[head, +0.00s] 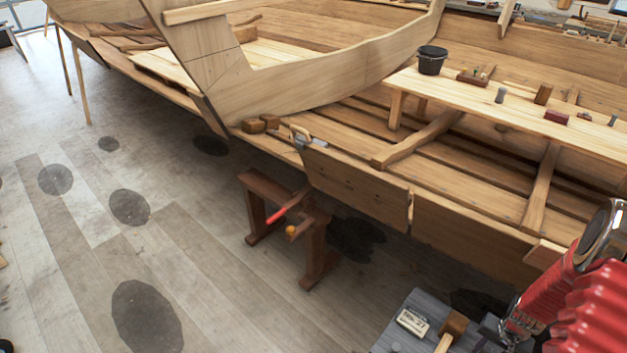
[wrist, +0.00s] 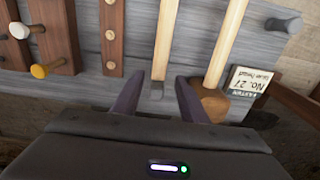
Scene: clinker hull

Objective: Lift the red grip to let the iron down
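The red grip (head: 277,215) is the end of a slanting lever on a dark brown wooden stand (head: 262,190) on the floor beside the hull, near the middle of the head view. A yellow-orange knob (head: 291,230) sits just below and right of it. I cannot pick out the iron for certain. My gripper (wrist: 157,84) is open, its two dark fingers apart over a grey bench top. A pale wooden handle passes beyond the gap, and I see nothing gripped. My gripper is far to the lower right of the red grip, which is out of the wrist view.
The grey bench (head: 385,340) bears a labelled box (head: 412,321) and a mallet (head: 452,327). The box (wrist: 250,82) and pegged brown blocks (wrist: 50,40) show in the wrist view. The wooden hull (head: 460,235) rises behind the stand. The floor left of the stand is clear.

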